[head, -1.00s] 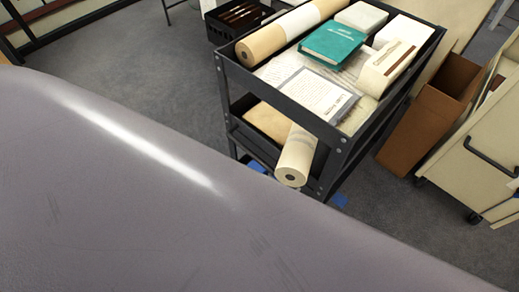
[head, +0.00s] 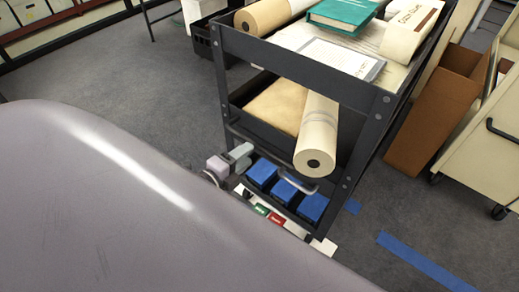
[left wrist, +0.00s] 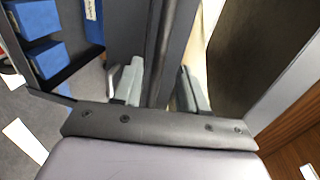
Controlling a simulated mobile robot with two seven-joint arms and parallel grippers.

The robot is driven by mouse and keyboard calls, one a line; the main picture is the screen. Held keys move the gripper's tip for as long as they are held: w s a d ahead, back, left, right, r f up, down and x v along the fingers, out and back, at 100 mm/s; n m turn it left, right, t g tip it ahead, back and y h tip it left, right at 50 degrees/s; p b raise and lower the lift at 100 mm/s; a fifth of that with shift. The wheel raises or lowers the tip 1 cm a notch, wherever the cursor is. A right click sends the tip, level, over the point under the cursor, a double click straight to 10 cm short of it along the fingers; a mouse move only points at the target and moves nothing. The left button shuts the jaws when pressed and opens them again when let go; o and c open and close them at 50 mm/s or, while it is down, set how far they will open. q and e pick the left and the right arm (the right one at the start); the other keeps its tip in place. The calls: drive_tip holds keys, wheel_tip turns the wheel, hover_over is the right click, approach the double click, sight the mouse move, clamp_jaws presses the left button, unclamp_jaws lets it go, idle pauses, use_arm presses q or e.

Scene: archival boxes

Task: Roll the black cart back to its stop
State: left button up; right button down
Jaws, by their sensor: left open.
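The black cart (head: 300,72) stands right of centre in the head view, its near end facing me. Blue tape (head: 425,262) marks the floor to the right. I cannot make out a stop. My right gripper is not in view.
The cart carries a teal book (head: 342,14), boxes and rolls; one pale roll (head: 317,135) sticks out toward me. Blue boxes (head: 287,190) sit low in it. A brown bin (head: 432,110) and a cream cart (head: 485,130) stand to the right.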

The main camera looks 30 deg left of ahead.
sight(259, 146)
use_arm(q)
drive_tip(key=shift+b+x, duration=0.75)
drive_tip(key=shift+x, duration=2.45)
clamp_jaws()
